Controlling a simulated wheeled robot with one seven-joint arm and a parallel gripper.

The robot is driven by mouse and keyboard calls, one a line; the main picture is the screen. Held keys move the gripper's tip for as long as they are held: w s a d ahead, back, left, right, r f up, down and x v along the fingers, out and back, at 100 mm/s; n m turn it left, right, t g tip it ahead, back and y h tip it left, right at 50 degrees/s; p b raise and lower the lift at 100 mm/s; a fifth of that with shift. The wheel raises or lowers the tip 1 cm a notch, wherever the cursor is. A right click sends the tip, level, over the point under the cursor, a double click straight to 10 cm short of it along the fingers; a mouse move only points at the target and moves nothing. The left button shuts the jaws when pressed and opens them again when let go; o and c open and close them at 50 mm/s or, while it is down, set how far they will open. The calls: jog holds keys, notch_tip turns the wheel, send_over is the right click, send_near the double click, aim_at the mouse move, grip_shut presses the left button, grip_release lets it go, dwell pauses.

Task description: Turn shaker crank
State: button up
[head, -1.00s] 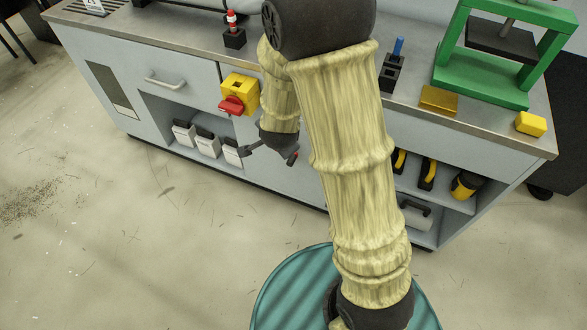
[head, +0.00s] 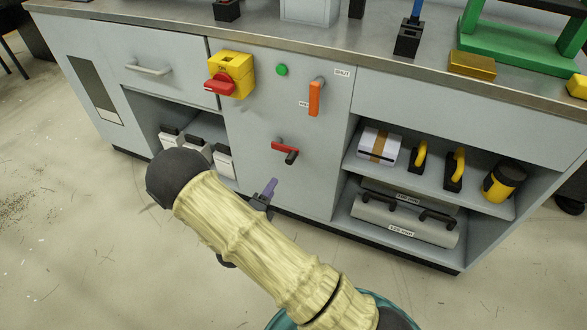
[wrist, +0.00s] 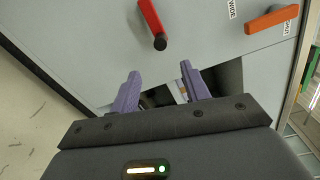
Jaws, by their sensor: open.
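The crank (head: 285,150) is a red arm with a dark knob at its right end, on the grey cabinet front in the head view. In the wrist view the red crank (wrist: 151,18) is at the top, slanting down to its dark round knob. My gripper (head: 266,190) is below the crank in the head view. It also shows in the wrist view (wrist: 161,72), with its two purple fingers apart and nothing between them. The knob is beyond the fingertips, in line with the gap. No contact with the crank shows. My forearm hides part of the lower cabinet.
An orange lever (head: 314,98) is above right of the crank, below a green button (head: 281,70). A yellow box with a red knob (head: 228,75) juts out at upper left. Open shelves (head: 430,195) with tools are at right. The panel around the crank is clear.

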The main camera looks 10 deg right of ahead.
aim_at(293, 155)
jog(key=shift+s+a+f+t, duration=0.1)
jog(key=shift+s+f+t, duration=0.1)
jog(key=shift+f+t, duration=0.1)
jog(key=b+x, duration=0.4)
jog(key=x, duration=1.3)
jog(key=shift+w+d+r, duration=0.1)
jog(key=shift+d, duration=0.25)
jog(key=shift+a, duration=0.1)
grip_shut()
